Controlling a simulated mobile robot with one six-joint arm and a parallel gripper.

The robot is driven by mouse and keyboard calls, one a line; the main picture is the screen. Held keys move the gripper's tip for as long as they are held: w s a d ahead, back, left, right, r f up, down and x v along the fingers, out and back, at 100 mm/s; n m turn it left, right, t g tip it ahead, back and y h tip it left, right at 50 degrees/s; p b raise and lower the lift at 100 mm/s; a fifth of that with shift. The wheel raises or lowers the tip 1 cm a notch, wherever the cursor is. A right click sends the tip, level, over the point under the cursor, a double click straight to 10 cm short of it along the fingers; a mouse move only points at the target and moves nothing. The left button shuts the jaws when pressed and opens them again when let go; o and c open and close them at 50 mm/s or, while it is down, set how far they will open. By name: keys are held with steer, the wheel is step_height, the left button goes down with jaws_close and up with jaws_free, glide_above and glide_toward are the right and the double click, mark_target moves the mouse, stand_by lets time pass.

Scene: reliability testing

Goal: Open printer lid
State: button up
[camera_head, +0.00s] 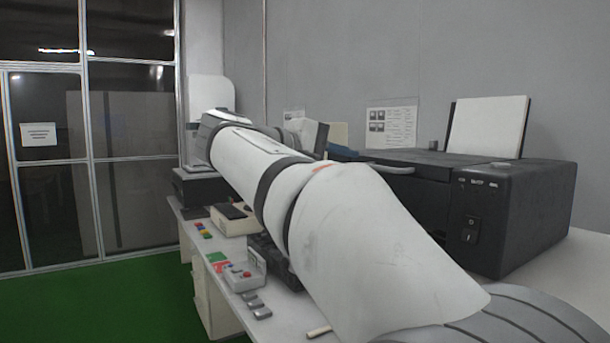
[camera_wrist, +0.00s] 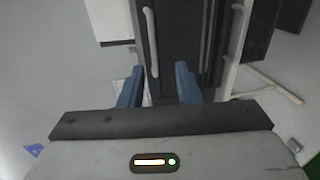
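The black printer (camera_head: 515,210) stands on the right of the counter, with a white sheet (camera_head: 488,127) upright at its back. Its dark top lid (camera_head: 425,158) looks closed. A light curved handle (camera_head: 393,168) sits at the lid's left side. In the wrist view a dark body (camera_wrist: 178,45), apparently the printer, carries a pale handle bar (camera_wrist: 151,42). My gripper (camera_wrist: 158,76) has two blue fingers spread apart, with nothing clasped. The bar's near end appears between them in the picture; the depth gap is unclear. In the head view my arm largely hides my gripper.
The white counter (camera_head: 585,255) carries a small box with colored buttons (camera_head: 243,275) and other devices left of my arm. A notice sheet (camera_head: 392,122) stands behind the printer. Green floor (camera_head: 100,300) lies open at left, before a glass partition (camera_head: 130,120).

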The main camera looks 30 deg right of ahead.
mark_target(379, 168)
steer(key=x, duration=0.7)
steer(key=shift+s+d+r, duration=0.1)
steer(key=shift+d+r, duration=0.2)
steer(key=shift+d, duration=0.15)
steer(key=shift+c, duration=0.4)
jaws_close()
